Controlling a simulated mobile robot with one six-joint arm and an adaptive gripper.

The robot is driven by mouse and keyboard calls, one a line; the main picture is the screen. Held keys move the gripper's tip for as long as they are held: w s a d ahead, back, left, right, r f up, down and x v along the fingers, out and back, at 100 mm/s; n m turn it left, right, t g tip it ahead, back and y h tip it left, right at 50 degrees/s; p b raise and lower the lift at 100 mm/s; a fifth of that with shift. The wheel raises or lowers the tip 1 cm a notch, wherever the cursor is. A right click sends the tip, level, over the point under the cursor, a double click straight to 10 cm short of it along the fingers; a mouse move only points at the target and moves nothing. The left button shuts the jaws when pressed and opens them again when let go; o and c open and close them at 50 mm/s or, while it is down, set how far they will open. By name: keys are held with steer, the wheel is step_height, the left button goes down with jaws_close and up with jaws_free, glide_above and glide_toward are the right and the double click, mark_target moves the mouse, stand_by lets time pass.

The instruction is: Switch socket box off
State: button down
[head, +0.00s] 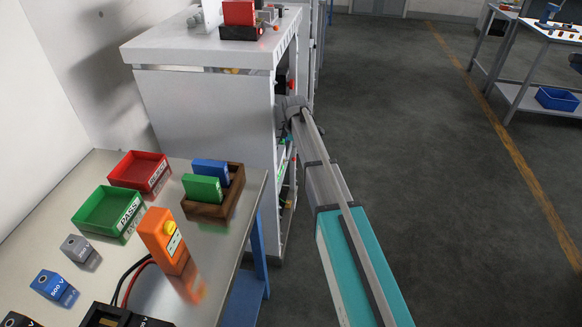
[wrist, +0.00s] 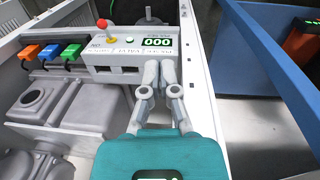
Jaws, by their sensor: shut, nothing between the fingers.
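In the wrist view a white panel box (wrist: 112,57) has two dark openings, a red-tipped lever (wrist: 103,27), a small green lamp and a green display (wrist: 157,43) reading 000. It looks like the socket box. The lever stands up from its top left part. My gripper (wrist: 160,68) is shut and empty, with its fingertips at the right part of the box front, just below the display and right of the lever. Whether they touch the box I cannot tell. In the head view my arm reaches to the white cabinet's right side and my fingertips are hidden.
Orange, blue and green plugs (wrist: 50,52) with cables sit left of the box, above grey housings (wrist: 45,100). A white cabinet wall (wrist: 197,90) runs close on the right, with a blue panel beyond. The head view shows a white cabinet (head: 210,110), a bench (head: 225,250) and open floor to the right.

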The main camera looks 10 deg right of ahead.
steer(key=w+f+n+b, duration=0.3)
steer(key=w+f+n, duration=0.2)
steer(key=w, duration=0.5)
steer(key=shift+w+a+b, duration=0.3)
steer(key=shift+w+a, duration=0.05)
steer(key=shift+a, duration=0.1)
steer(key=shift+f, duration=0.1)
step_height(320, 180, down, 10)
steer(key=w+b, duration=0.1)
steer(key=b, duration=0.9)
steer(key=shift+r, duration=0.2)
steer(key=shift+d, duration=0.1)
